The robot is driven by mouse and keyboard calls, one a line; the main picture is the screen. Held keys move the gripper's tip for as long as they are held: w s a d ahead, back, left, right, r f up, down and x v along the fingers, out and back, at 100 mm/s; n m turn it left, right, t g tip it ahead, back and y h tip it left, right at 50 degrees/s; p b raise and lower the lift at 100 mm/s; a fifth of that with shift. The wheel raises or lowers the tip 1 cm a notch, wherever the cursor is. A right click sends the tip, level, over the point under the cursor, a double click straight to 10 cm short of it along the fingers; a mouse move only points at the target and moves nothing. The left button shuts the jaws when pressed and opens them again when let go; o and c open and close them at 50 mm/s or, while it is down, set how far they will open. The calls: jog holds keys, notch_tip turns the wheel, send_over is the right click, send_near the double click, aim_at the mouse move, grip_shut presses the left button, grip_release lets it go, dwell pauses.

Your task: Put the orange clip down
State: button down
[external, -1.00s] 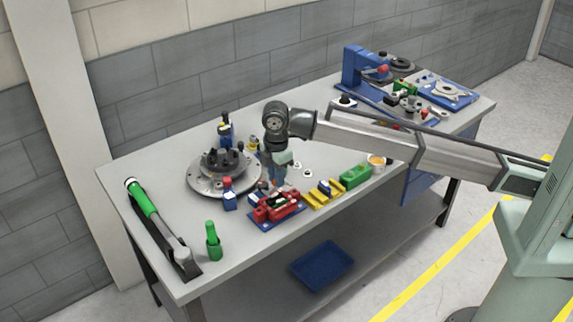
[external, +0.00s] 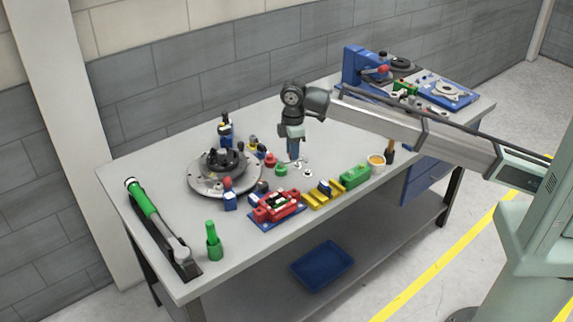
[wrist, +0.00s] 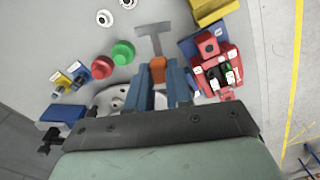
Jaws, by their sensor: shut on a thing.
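My gripper (external: 293,158) hangs over the middle of the bench, pointing down. In the wrist view its two blue fingers (wrist: 160,80) are shut on the orange clip (wrist: 158,70), which shows between the fingertips. The clip cannot be made out in the external view. A grey T-shaped patch (wrist: 154,38) lies on the bench top just beyond the clip in the wrist view; I cannot tell whether it is a part or a marking. I cannot tell the clip's exact height over the bench.
A red knob (external: 270,160) and a green knob (external: 281,170) stand close to my gripper, with white rings (external: 307,173) nearby. The red fixture (external: 278,207), yellow block (external: 323,197) and green block (external: 356,175) line the front. A round metal plate (external: 195,190) is at left.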

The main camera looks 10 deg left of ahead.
jog(key=shift+f, duration=5)
jog(key=shift+f, duration=0.15)
jog(key=c, duration=1)
grip_release()
notch_tip(320, 180, up, 12)
jog(key=shift+r, duration=0.15)
jog(key=shift+w, duration=0.1)
